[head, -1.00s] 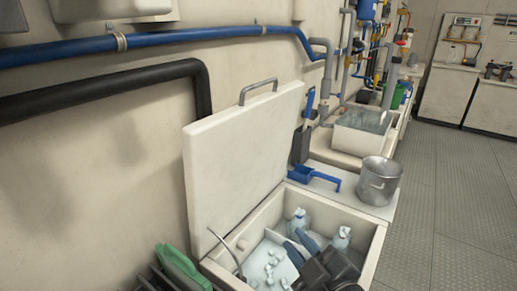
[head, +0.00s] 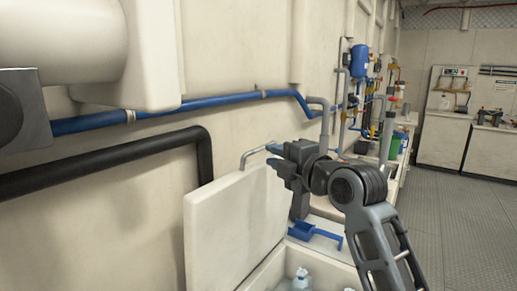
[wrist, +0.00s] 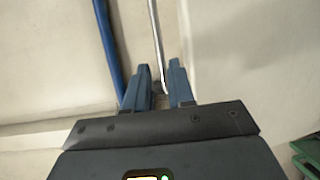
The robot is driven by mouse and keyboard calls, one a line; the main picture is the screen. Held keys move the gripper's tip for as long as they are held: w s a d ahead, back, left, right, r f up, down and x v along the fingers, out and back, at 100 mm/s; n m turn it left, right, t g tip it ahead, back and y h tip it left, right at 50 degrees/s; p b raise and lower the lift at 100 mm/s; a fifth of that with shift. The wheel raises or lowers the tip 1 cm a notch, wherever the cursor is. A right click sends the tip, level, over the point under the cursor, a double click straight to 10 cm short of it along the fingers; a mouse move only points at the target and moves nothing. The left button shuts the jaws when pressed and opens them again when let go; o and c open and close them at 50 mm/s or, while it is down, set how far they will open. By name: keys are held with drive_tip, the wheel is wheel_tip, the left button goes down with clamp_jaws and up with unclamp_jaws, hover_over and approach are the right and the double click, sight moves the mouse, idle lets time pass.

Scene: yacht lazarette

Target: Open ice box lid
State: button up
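The ice box lid (head: 235,225) stands raised, nearly upright, at the wall side of the ice box (head: 265,272). The lid's metal handle (head: 250,155) is at its top edge; my gripper hides part of it. My gripper (head: 277,160) is at the right part of the handle. In the wrist view, the handle (wrist: 156,40) runs between the two blue fingers of my gripper (wrist: 157,75), with gaps showing beside it. The fingers are apart. A pale bottle (head: 301,281) shows inside the box; most of the inside is below the picture.
A blue pipe (head: 195,104) and a black pipe (head: 110,155) run along the wall behind the lid. A blue scoop (head: 313,232) lies on the ledge beyond the box. Green crate-like edges (wrist: 307,152) show in the wrist view. The floor (head: 450,215) at right is clear.

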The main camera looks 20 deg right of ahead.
sight(260, 150)
drive_tip(key=p+x, duration=0.1)
drive_tip(key=x, duration=0.6)
drive_tip(key=shift+w+f+p, duration=0.1)
drive_tip(key=shift+w+p, duration=0.1)
drive_tip(key=shift+p, duration=0.1)
drive_tip(key=shift+a, duration=0.1)
clamp_jaws()
